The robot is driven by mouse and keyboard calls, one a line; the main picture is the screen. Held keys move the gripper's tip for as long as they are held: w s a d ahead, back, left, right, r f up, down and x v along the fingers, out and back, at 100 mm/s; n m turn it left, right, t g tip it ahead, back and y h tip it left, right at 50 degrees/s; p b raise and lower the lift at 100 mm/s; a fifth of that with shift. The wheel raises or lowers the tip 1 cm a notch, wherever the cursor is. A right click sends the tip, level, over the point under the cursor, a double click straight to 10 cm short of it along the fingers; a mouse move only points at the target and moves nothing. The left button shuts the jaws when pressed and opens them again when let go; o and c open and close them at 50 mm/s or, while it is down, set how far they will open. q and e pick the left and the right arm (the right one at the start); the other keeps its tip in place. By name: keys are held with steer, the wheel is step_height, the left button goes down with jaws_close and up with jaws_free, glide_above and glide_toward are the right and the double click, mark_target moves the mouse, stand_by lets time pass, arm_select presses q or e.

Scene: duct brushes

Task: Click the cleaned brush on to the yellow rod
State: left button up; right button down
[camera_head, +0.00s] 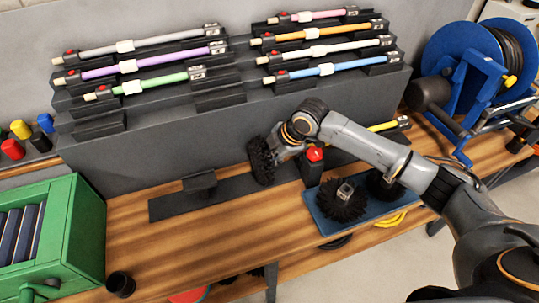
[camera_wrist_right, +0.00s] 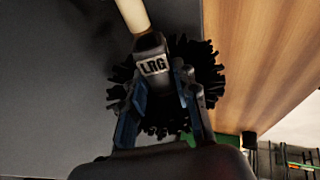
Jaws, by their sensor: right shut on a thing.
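The yellow rod (camera_head: 388,126) lies at the back of the bench, largely hidden behind my right arm. Its red button (camera_head: 314,154) shows at the near end, on a black holder. My right gripper (camera_head: 280,143) is shut on a round black brush (camera_head: 261,160), held upright to the left of the red button. In the wrist view the fingers clasp the brush's socket, marked LRG (camera_wrist_right: 153,62), with bristles (camera_wrist_right: 208,75) behind. A cream rod end (camera_wrist_right: 133,15) comes down to the socket; I cannot tell whether it is inside. My left gripper is out of view.
Two more black brushes (camera_head: 342,200) sit on a blue mat (camera_head: 322,222). A dark base strip with a block (camera_head: 200,185) lies left of my gripper. Racked coloured rods (camera_head: 147,66) stand behind, a green machine (camera_head: 60,235) at left, a blue hose reel (camera_head: 465,75) at right.

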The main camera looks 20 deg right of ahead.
steer(key=shift+d, duration=0.15)
steer(key=shift+d+p, duration=0.3)
steer(key=shift+d, duration=0.45)
steer(key=shift+d+p, duration=0.4)
steer(key=shift+d, duration=0.9)
steer(key=c, duration=0.9)
jaws_free()
steer(key=shift+c, duration=0.2)
